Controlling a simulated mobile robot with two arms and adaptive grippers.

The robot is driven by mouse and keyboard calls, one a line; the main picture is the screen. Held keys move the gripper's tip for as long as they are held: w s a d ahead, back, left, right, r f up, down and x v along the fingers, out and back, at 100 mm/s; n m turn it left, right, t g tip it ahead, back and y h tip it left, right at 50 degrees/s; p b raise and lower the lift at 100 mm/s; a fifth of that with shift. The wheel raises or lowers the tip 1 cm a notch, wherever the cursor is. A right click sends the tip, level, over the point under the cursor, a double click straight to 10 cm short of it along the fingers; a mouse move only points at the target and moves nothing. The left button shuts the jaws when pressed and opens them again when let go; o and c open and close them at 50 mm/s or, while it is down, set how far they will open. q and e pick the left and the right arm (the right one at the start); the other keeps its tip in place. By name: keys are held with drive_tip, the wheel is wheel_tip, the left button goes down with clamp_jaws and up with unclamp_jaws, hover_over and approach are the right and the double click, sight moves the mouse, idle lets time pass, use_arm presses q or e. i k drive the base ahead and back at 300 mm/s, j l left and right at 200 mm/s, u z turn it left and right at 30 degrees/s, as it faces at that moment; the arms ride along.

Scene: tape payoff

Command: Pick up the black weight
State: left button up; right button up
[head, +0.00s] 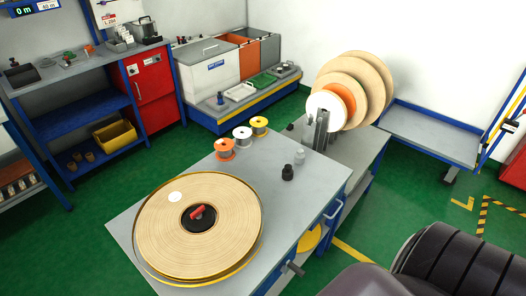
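The black weight (288,172) is a small dark knobbed cylinder. It stands upright on the grey table (318,197), near the table's right side. Neither of my grippers is in view. A large dark part of my own arm fills the lower right corner, well apart from the black weight.
A large tape reel (160,237) covers the table's left front. Small orange (225,149), white (242,137) and yellow (259,126) spools stand at the back edge. Large upright discs (373,85) stand behind right. The tabletop around the weights is clear.

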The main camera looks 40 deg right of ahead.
sight(288, 172)
drive_tip(key=l+u, duration=0.2)
drive_tip(key=l, duration=1.35)
drive_tip(key=l+u, duration=0.2)
drive_tip(key=l, duration=1.3)
